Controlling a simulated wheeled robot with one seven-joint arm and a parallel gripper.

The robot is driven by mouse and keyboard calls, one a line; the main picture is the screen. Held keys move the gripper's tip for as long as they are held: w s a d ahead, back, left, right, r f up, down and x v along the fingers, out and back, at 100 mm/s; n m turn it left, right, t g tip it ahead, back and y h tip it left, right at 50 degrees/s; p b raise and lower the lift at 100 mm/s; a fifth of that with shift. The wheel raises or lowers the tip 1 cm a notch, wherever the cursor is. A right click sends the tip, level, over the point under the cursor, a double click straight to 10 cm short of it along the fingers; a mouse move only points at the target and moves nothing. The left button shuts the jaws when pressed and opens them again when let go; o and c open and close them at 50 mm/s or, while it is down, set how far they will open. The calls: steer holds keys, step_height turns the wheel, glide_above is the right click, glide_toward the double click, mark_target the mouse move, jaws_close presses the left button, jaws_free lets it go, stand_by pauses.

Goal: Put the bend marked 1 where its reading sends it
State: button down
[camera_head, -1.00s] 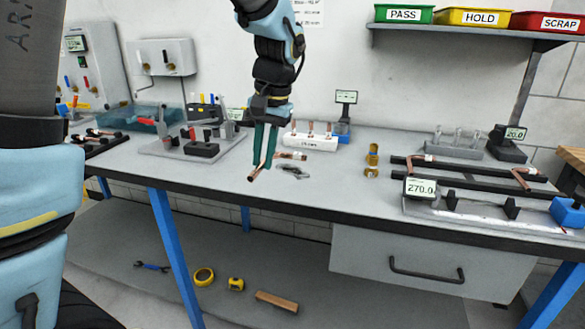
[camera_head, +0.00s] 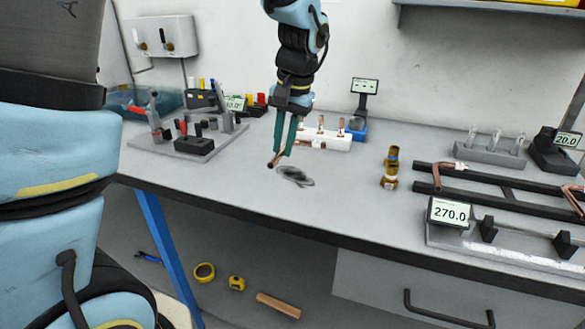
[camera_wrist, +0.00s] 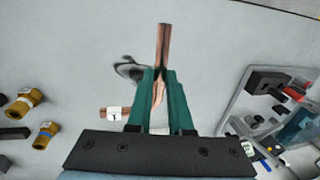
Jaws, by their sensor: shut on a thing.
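My gripper (camera_head: 284,152) has long green fingers shut on a copper bend (camera_head: 274,163), held above the bench. In the wrist view one leg of the copper bend (camera_wrist: 163,42) sticks out beyond the fingertips. The other leg, with a white tag reading 1 (camera_wrist: 114,113), points out to the left of the fingers. The part between the fingers is mostly hidden. A dark shadow lies on the bench below. One display (camera_head: 450,213) reads 270.0 by a long gauge at the right. Another display (camera_head: 567,139) reads 20.0.
A white holder (camera_head: 325,138) with upright copper pieces stands behind my gripper, beside a blue-based stand with a screen (camera_head: 364,87). Brass fittings (camera_head: 390,168) stand to the right, before black rails (camera_head: 480,184). A grey fixture plate (camera_head: 150,145) is left. A yellow bin edge (camera_head: 540,3) shows top right.

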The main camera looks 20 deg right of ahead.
mark_target(282, 186)
step_height(282, 186, down, 8)
steer(key=shift+p, duration=0.55)
steer(key=c, duration=0.8)
jaws_free()
steer(key=shift+f, duration=0.1)
steer(key=r, duration=0.4)
steer(key=s+d+r+b, duration=0.1)
steer(key=r, duration=0.7)
steer(key=shift+s+d, duration=0.2)
steer(key=shift+s, duration=0.15)
steer(key=w+a+f+n, duration=0.1)
steer(key=a, duration=0.4)
steer(key=w+a+f+n, duration=0.1)
steer(key=a+f, duration=0.1)
steer(key=a, duration=0.3)
steer(key=w+a+f+n+h, duration=0.1)
steer(key=a, duration=0.5)
steer(key=shift+w+f+n+g, duration=0.15)
steer(key=shift+f+n+g, duration=0.15)
steer(key=shift+f, duration=0.05)
steer(key=shift+o, duration=0.4)
steer(key=s+a+f+n, duration=0.2)
steer(key=a, duration=0.4)
steer(key=s+a+f+n, duration=0.1)
steer(key=s+a+f, duration=0.1)
steer(key=a, duration=0.5)
steer(key=shift+a+n+h, duration=0.15)
steer(key=shift+n+h, duration=0.15)
steer(key=shift+n, duration=0.1)
